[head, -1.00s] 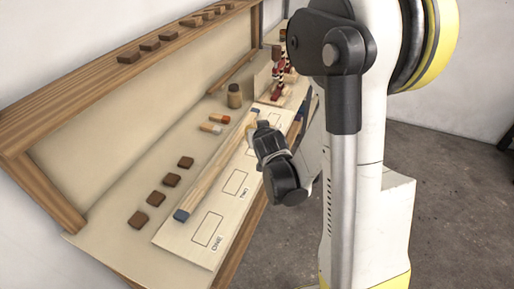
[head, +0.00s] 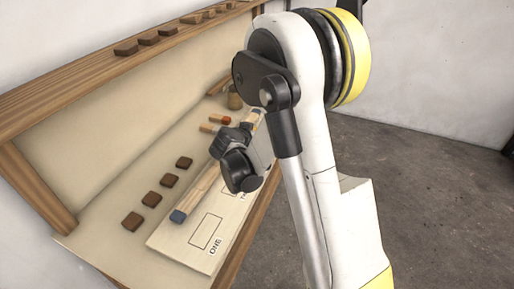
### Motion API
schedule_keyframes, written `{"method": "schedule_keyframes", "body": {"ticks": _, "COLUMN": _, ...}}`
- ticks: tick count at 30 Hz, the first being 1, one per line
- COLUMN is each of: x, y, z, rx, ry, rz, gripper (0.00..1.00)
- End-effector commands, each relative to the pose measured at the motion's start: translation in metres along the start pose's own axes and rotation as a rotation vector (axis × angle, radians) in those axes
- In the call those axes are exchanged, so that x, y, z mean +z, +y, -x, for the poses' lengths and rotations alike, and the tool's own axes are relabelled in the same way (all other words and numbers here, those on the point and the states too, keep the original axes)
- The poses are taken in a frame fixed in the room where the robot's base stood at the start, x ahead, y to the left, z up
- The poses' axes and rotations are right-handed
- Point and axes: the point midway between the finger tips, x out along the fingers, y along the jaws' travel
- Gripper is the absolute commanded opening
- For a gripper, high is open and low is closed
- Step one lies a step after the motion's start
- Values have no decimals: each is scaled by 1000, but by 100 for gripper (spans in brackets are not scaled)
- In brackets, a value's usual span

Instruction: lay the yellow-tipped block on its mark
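The pale board (head: 182,247) with outlined marks lies along the bench. The mark labelled ONE (head: 206,231) is bare; the mark and label beyond it are partly covered by my arm. My gripper (head: 230,143) is above the board, beside the long wooden strip, seen from behind. Its fingertips and anything between them are hidden by the dark wrist. I cannot make out a yellow-tipped block. Two small blocks, one red-tipped (head: 219,120) and one orange-tipped (head: 208,128), lie on the bench just beyond my gripper.
A long wooden strip (head: 199,190) with a blue end lies along the board. Several dark brown squares (head: 151,199) lie left of it. A round jar (head: 235,100) stands farther back. A wooden shelf (head: 75,82) with several brown blocks overhangs the bench. Open floor (head: 420,200) lies to the right.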

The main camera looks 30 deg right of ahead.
Motion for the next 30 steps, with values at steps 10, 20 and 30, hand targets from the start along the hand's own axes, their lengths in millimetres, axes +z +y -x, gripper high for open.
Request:
{"method": "schedule_keyframes", "body": {"ticks": 10, "x": 34, "y": -6, "z": -13, "rx": 1, "ry": 0, "rz": 0, "gripper": 0}}
{"method": "schedule_keyframes", "body": {"ticks": 20, "x": 41, "y": -6, "z": -17, "rx": 0, "ry": 0, "rz": 0, "gripper": 0}}
{"method": "schedule_keyframes", "body": {"ticks": 30, "x": 42, "y": -6, "z": -18, "rx": 0, "ry": 0, "rz": 0, "gripper": 43}}
